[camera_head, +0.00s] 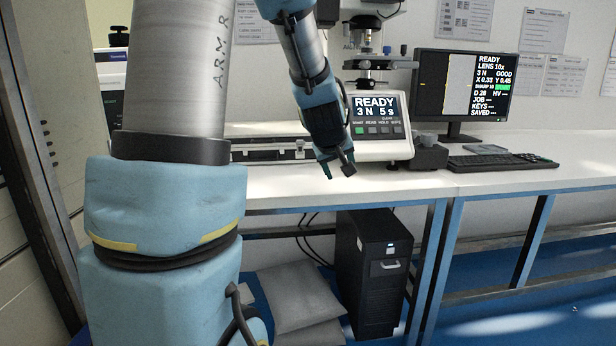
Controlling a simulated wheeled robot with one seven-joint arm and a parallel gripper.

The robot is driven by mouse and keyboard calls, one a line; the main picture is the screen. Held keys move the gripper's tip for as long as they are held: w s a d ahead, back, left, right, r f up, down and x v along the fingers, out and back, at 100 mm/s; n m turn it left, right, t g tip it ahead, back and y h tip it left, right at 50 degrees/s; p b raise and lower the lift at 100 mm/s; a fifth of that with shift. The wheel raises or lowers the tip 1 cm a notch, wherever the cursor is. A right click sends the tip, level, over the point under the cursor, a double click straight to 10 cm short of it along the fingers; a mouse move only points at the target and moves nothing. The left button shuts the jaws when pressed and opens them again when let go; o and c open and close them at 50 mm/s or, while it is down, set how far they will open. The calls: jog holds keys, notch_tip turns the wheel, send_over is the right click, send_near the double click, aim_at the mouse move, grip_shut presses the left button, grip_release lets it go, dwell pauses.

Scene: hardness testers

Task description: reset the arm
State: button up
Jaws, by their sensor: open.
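My arm fills the left of the head view, grey and light blue, and bends over at the top. The tester's panel reads "READY 3 N 5 s". My upper arm hides part of the bench and what stands behind it on the left.
The white bench (400,184) runs across the view. It carries a flat case (270,150), a monitor (463,95) and a keyboard (502,161). A black computer tower (372,275) and grey sacks (299,296) are below. The blue floor at right is clear.

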jog(key=s+a+f+m+g+y, duration=0.1)
jog(key=s+a+f+m+g, duration=0.1)
jog(key=s+a+f+g, duration=0.45)
jog(key=s+a+f+m+g+y, duration=0.15)
jog(key=s+a+f, duration=0.25)
jog(key=s+a, duration=0.7)
notch_tip(320, 180, up, 18)
jog(key=s+d+t+p, duration=0.1)
jog(key=s+d+p, duration=0.2)
jog(key=p, duration=1.4)
jog(key=shift+f, duration=0.2)
